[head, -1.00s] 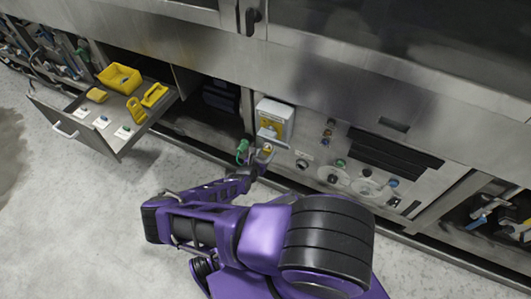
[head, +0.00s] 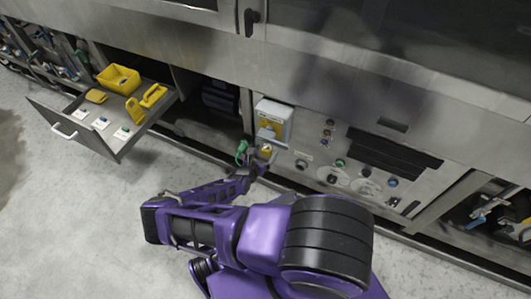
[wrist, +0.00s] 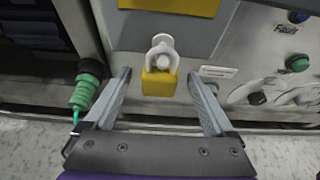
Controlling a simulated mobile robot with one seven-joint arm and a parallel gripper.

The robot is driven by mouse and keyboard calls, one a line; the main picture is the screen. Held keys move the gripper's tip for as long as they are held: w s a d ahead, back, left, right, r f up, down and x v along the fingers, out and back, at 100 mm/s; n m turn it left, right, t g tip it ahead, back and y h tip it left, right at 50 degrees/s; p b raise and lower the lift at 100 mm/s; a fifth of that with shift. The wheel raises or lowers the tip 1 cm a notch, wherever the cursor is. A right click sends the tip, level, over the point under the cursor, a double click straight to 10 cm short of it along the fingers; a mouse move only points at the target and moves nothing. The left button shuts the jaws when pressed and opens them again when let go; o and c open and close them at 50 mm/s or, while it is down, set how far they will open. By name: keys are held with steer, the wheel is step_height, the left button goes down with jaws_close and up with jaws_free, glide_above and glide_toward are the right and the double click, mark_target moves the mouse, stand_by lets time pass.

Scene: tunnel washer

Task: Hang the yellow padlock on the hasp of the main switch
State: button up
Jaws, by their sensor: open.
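The yellow padlock (wrist: 160,83) hangs below the main switch box (head: 273,120), its pale shackle around the light-coloured hasp (wrist: 162,46). In the head view the padlock (head: 266,151) shows small, just under the box. My gripper (wrist: 159,76) is open, with one finger to the left of the padlock and the other to the right. Gaps show between the fingers and the padlock body. The shackle seems to pass through the hasp's hole, but whether it is locked I cannot tell.
A green connector (wrist: 86,88) hangs close by my left finger. Knobs and lamps, including a green button (wrist: 298,63), sit on the panel to the right. An open drawer (head: 118,150) with a yellow bin (head: 119,78) and other yellow items stands out at the left. The floor is clear.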

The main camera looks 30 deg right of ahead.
steer(key=p+v, duration=0.3)
steer(key=v, duration=1.4)
steer(key=shift+r, duration=0.2)
steer(key=shift+s+a, duration=0.1)
